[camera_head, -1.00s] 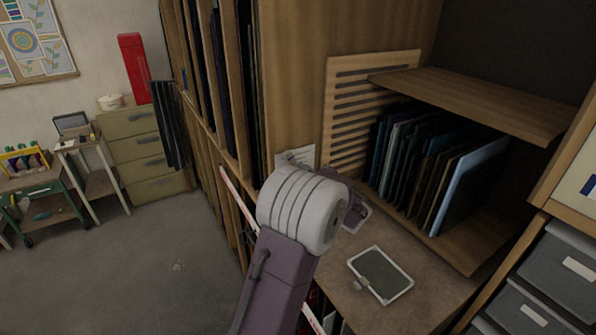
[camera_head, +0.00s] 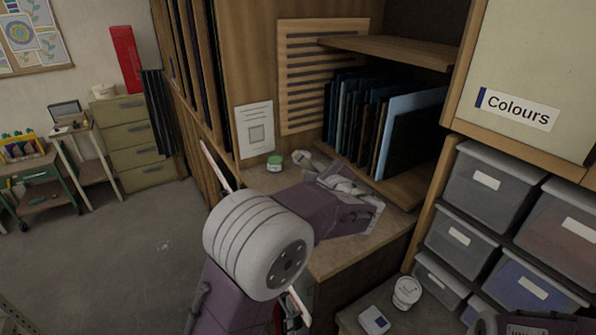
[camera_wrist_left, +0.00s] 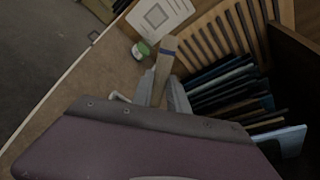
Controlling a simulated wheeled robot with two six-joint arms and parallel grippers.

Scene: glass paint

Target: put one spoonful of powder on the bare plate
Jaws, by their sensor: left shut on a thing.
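My left gripper (camera_wrist_left: 168,92) is shut on a wooden handle (camera_wrist_left: 163,66) with a blue band at its far end, seen in the left wrist view. I cannot tell if it is a spoon; no bowl shows. In the head view my left gripper (camera_head: 322,168) is low over the counter, near the shelf. A small pale jar with a green top (camera_head: 274,162) stands on the counter just left of it; it also shows in the left wrist view (camera_wrist_left: 141,50). The plate is hidden, probably behind my arm. My right gripper is not in view.
A printed card (camera_head: 255,130) stands behind the jar. Upright glass sheets (camera_head: 375,115) and a slatted panel (camera_head: 312,70) back the counter. Grey drawers (camera_head: 490,185) rise at right. A white tub (camera_head: 406,291) and a small white device (camera_head: 374,319) sit on a lower surface.

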